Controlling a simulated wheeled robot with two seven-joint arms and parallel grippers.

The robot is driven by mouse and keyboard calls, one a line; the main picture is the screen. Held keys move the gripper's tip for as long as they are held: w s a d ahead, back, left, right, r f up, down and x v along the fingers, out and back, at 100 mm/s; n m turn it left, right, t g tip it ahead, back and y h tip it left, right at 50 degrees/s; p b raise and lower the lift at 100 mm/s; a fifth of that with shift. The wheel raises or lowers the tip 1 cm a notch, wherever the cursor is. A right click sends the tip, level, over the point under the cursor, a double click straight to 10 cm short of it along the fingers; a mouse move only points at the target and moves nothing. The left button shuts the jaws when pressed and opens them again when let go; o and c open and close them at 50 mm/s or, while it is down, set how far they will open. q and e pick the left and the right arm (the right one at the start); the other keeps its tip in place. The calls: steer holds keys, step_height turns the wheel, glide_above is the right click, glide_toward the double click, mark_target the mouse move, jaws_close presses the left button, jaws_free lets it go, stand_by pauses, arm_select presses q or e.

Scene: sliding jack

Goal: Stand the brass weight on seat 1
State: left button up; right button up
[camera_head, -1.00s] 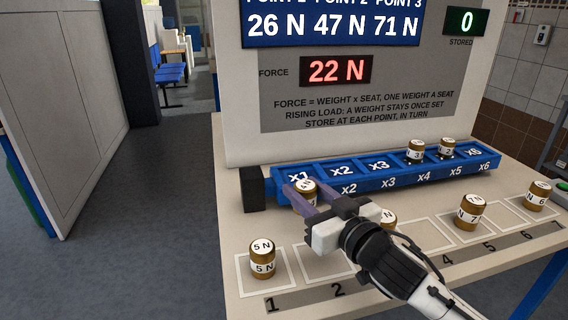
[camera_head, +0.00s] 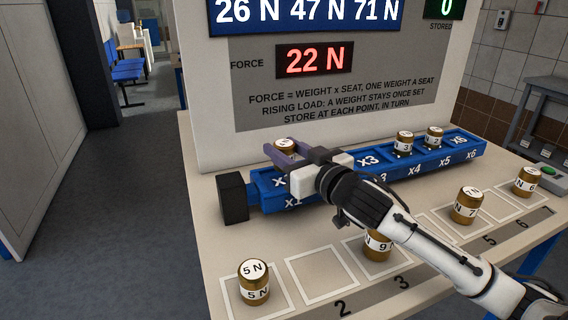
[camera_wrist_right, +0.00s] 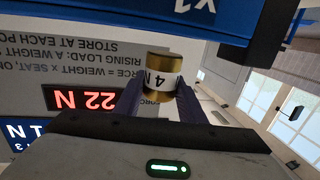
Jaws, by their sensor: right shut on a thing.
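A small brass weight (camera_head: 286,146) with a white band is held between the purple fingers of my right gripper (camera_head: 283,153). In the right wrist view the weight (camera_wrist_right: 160,75) reads 4 N and sits between both fingers (camera_wrist_right: 160,95). It shows above the back edge of the blue rack (camera_head: 268,202), near the left end where x1 is marked. Its exact height over the rack is hard to judge. My gripper and wrist cover part of the x1 and x2 seats. My left gripper is not in view.
Two brass weights (camera_head: 404,141) (camera_head: 434,137) stand on rack seats farther right. Other weights stand on the table: 5 N (camera_head: 253,282), one marked 9 (camera_head: 378,246), 7 (camera_head: 467,205) and 6 (camera_head: 527,181). A black block (camera_head: 232,199) ends the rack. The red display (camera_head: 314,59) reads 22 N.

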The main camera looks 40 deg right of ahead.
steer(key=shift+f, duration=1.35)
steer(key=shift+f, duration=0.1)
steer(key=o, duration=1.4)
steer(key=shift+f, duration=0.1)
steer(key=shift+r, duration=0.2)
steer(key=shift+s+f, duration=0.15)
steer(key=shift+s, duration=0.15)
steer(key=s, duration=0.7)
steer(key=s+b, duration=0.1)
steer(key=s, duration=0.3)
steer(key=shift+s+a+r, duration=0.2)
steer(key=shift+a+r, duration=0.05)
steer(key=shift+r, duration=0.1)
